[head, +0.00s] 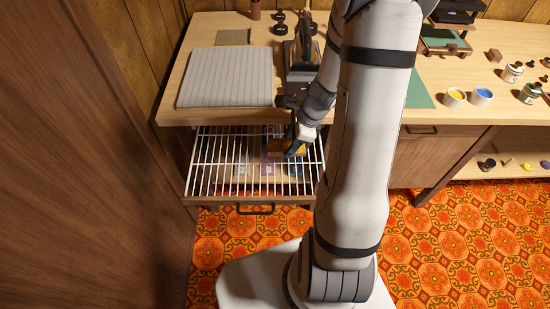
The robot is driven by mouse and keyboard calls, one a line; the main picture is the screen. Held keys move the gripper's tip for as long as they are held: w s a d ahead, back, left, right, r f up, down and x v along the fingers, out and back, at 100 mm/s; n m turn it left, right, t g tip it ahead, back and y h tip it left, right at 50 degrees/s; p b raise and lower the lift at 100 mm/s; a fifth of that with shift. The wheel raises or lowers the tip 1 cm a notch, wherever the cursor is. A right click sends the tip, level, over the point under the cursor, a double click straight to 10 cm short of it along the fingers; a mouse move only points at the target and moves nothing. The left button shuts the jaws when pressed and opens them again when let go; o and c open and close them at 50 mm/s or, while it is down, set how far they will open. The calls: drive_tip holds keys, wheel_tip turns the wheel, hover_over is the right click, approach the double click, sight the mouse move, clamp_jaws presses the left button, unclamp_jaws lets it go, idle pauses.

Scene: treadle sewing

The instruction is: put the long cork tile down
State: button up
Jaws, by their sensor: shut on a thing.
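My gripper (296,148) reaches down from the arm over the right part of the open drawer, above or at its white wire rack (215,165). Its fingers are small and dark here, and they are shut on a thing. A small tan-yellow patch (283,143) shows beside the fingers and fits the long cork tile. Most of it is hidden by the gripper and the rack, so its full outline and whether it touches the rack cannot be told.
The drawer's dark handle (255,208) faces the patterned floor. A striped grey pad (228,77) lies on the worktop (190,50), left of a dark upright tool (303,55). A yellow pot (454,97) and blue pot (481,96) stand at right. A wooden panel (90,170) bounds the left.

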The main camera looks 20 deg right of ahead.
sight(284, 162)
drive_tip(key=shift+f+b, duration=1)
drive_tip(key=shift+f, duration=2.3)
drive_tip(key=shift+f, duration=0.1)
drive_tip(key=shift+f, duration=0.2)
drive_tip(key=o, duration=1)
drive_tip(key=shift+r, duration=0.15)
drive_tip(key=shift+c, duration=0.2)
